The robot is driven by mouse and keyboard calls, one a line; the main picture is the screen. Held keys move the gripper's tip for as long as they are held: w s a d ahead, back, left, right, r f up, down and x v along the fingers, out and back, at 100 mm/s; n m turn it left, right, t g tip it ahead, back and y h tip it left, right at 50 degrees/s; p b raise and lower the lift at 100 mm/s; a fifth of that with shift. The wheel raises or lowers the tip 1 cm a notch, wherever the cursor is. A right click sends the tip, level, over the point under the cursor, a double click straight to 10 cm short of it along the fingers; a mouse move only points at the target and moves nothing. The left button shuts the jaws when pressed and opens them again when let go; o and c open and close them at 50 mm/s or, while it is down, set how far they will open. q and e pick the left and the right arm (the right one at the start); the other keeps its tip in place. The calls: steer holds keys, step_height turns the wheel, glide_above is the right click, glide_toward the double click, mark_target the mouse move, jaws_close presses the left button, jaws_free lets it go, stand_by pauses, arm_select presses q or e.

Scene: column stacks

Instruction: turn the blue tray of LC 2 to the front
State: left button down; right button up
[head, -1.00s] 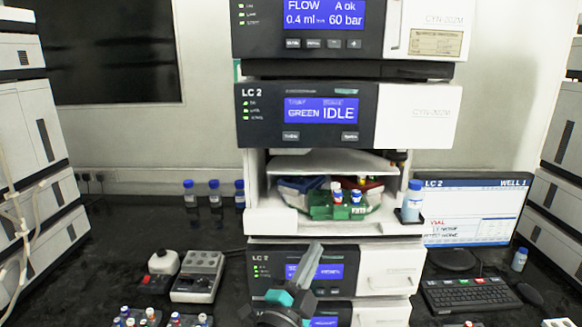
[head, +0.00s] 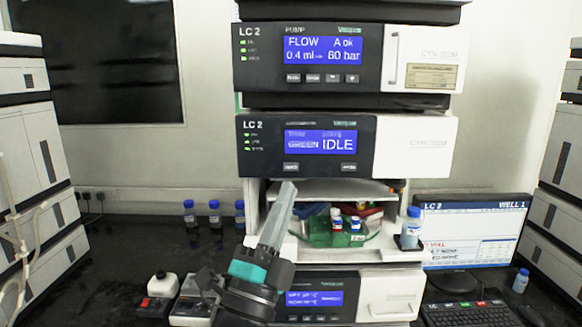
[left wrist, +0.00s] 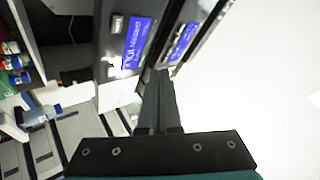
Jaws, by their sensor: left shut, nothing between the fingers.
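In the head view the open sampler bay of LC 2 (head: 362,122) holds a round carousel. Its green tray (head: 321,236) faces the front and carries a few vials. The blue tray (head: 309,210) sits behind at the left, partly hidden. A red tray (head: 371,212) sits behind at the right. The module's screen (head: 320,141) reads GREEN and IDLE. My left gripper (head: 287,187) is shut and empty, its tip pointing up in front of the bay's left side. In the left wrist view the shut fingers (left wrist: 157,80) point towards the module's front. My right gripper is not in view.
A blue-capped bottle (head: 411,228) stands at the bay's right edge. Further modules lie above and below. A monitor (head: 474,234) and keyboard (head: 468,313) are at the right. Several bottles (head: 214,213) stand on the dark bench at the left.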

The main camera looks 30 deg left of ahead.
arm_select(q)
steer(key=w+a, duration=0.4)
steer(key=w, duration=0.3)
steer(key=shift+w+a+b, duration=0.25)
steer(key=shift+a+b, duration=0.05)
steer(key=shift+b, duration=0.1)
steer(key=shift+w, duration=0.15)
stand_by(1.8)
steer(key=shift+w+a, duration=0.25)
steer(key=shift+w+a, duration=0.2)
steer(key=shift+w, duration=0.1)
stand_by(0.7)
steer(key=shift+s+d, duration=0.45)
steer(key=shift+s, duration=0.25)
steer(key=shift+s+d+p, duration=0.15)
steer(key=shift+s+d, duration=0.3)
steer(key=shift+s, duration=0.25)
steer(key=shift+s+d+p, duration=0.1)
steer(key=shift+s+d, duration=0.3)
steer(key=shift+s, duration=0.35)
steer(key=shift+s+d+p, duration=0.15)
steer(key=shift+s+d, duration=0.3)
steer(key=shift+s, duration=0.25)
